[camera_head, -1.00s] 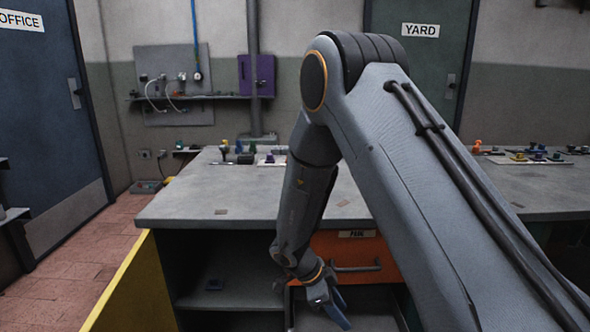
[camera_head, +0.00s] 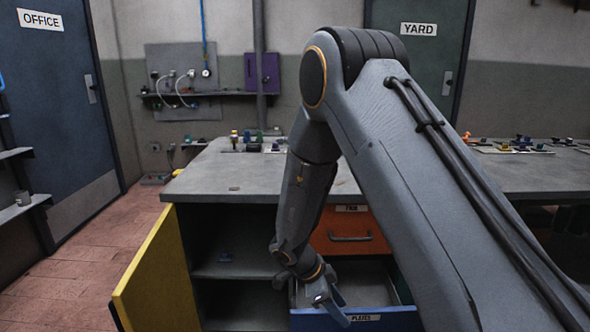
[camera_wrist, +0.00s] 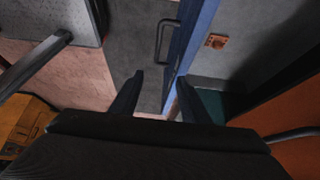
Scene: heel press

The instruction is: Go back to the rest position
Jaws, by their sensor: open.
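My gripper (camera_head: 325,300) is low in the head view, at the front of the bench by an open blue drawer (camera_head: 310,319). In the wrist view my gripper (camera_wrist: 160,90) has its two dark fingers apart, with no object visibly held. The blue drawer front (camera_wrist: 190,50) runs up the wrist view from between the fingertips, with its dark handle (camera_wrist: 162,42) to the left. Whether the fingers touch the drawer front cannot be told. A small orange-brown piece (camera_wrist: 215,41) lies inside the drawer.
A closed orange drawer (camera_head: 330,240) is above the blue one. A yellow cabinet door (camera_head: 155,280) stands open at left, beside a dark shelf. The grey bench top (camera_head: 225,180) carries small parts at its back. Open floor (camera_head: 80,270) lies to the left.

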